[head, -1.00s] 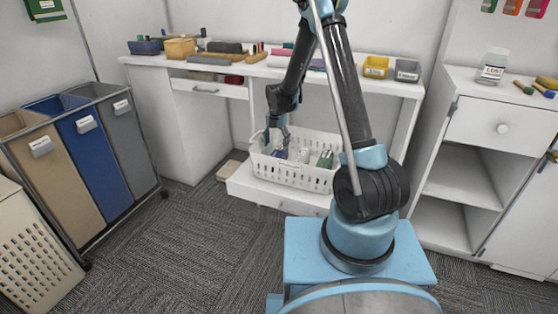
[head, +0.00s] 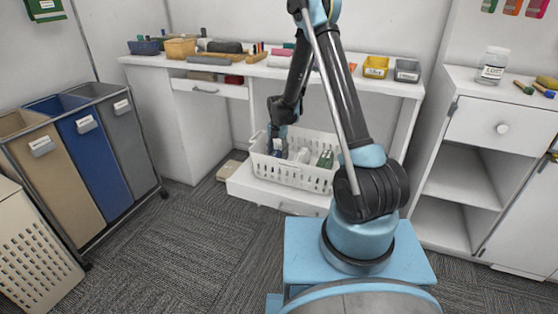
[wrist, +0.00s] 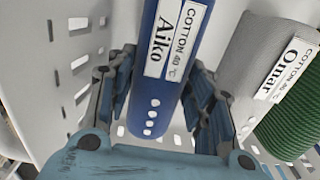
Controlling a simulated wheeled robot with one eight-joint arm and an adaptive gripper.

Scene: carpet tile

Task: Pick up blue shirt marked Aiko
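The blue rolled shirt (wrist: 168,75) with a white label reading "Aiko" and "COTTON 40" lies in the white basket (head: 313,178). Its lower end has a row of pale dots. In the wrist view my gripper (wrist: 160,100) has one finger on each side of the blue roll, very close to it. The fingers look spread, and I see no clear grip on it. In the head view my gripper (head: 276,142) is down at the basket's left part, and the blue shirt is mostly hidden there.
The basket's slotted wall (wrist: 75,60) is close on the left.

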